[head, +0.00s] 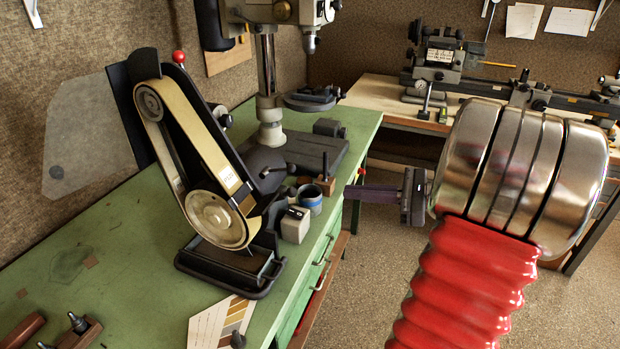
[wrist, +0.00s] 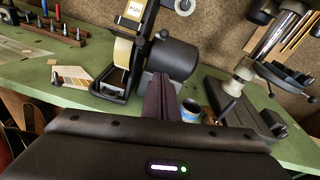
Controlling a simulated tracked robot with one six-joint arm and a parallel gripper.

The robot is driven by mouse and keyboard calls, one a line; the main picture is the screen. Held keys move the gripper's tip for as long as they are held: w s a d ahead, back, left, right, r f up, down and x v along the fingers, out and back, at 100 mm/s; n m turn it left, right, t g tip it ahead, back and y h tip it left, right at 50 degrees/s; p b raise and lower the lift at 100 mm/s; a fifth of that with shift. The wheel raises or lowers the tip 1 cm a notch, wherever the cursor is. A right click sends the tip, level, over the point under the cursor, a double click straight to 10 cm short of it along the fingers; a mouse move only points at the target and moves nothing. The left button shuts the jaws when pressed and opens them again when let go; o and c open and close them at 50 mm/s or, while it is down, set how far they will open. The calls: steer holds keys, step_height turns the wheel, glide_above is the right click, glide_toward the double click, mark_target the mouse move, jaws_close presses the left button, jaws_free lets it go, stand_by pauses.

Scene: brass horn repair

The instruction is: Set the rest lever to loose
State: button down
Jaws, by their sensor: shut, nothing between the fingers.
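My gripper (head: 352,192) is shut and empty, with its dark fingers pointing left toward the green bench's edge. In the wrist view my gripper (wrist: 162,80) shows as one closed dark bar in front of the belt sander. The belt sander (head: 215,150) stands on the bench, with a tan belt and a red-knobbed lever at its top.
A blue tin (head: 309,198), a pale block (head: 295,225) and a small wooden block (head: 318,185) stand by the bench edge near my fingers. A drill press (head: 270,90) stands behind. A lathe (head: 520,92) is on the back bench. The floor between is clear.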

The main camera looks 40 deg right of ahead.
steer(key=w+a+r, duration=0.1)
steer(key=w+a, duration=0.6)
steer(key=w, duration=0.2)
steer(key=shift+r, duration=0.4)
steer(key=shift+w+d+r, duration=0.1)
steer(key=shift+r, duration=0.1)
stand_by(0.5)
